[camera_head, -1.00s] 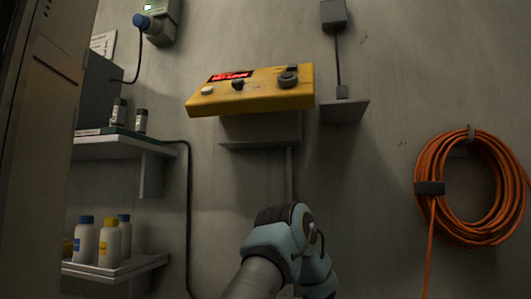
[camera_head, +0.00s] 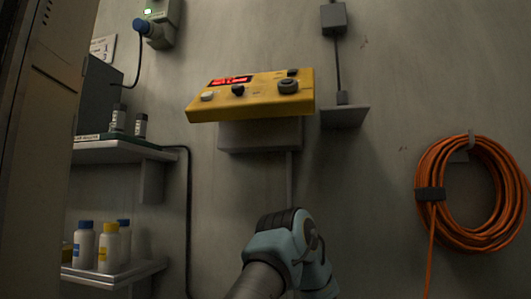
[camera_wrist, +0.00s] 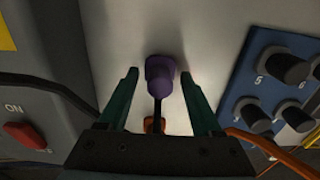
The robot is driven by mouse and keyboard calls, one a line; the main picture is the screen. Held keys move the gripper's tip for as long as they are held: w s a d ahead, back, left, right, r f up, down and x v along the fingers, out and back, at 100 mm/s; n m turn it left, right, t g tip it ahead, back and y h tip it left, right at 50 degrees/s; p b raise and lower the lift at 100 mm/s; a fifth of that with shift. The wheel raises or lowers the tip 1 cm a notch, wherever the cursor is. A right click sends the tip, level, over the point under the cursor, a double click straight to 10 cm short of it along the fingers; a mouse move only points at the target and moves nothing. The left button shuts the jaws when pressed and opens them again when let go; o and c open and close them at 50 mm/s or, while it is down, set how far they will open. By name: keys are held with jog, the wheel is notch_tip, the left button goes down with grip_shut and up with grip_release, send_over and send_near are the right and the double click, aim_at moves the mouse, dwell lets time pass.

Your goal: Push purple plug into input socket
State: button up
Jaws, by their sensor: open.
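A purple plug (camera_wrist: 161,76) with a dark cable below it shows in the wrist view, against a pale panel (camera_wrist: 190,40). My gripper (camera_wrist: 160,78) is open, with one green finger on each side of the plug; gaps show between the fingers and the plug. The cable runs down to an orange piece (camera_wrist: 155,125) near the gripper's body. The socket face behind the plug is hidden, and I cannot tell how deep the plug sits. In the head view my arm reaches low in front of the wall, and the fingertips and plug are out of sight.
A blue panel (camera_wrist: 238,90) with several black numbered plugs or knobs is on the right in the wrist view. A grey box with a red ON switch (camera_wrist: 25,134) is on the left. A yellow control box (camera_head: 250,97), shelves (camera_head: 118,151) and an orange cable coil (camera_head: 475,195) line the wall.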

jog(key=shift+p, duration=0.5)
grip_shut()
dwell(0.5)
dwell(0.8)
jog(key=shift+r, duration=0.2)
jog(key=shift+r+p, duration=2.85)
jog(key=shift+p, duration=0.2)
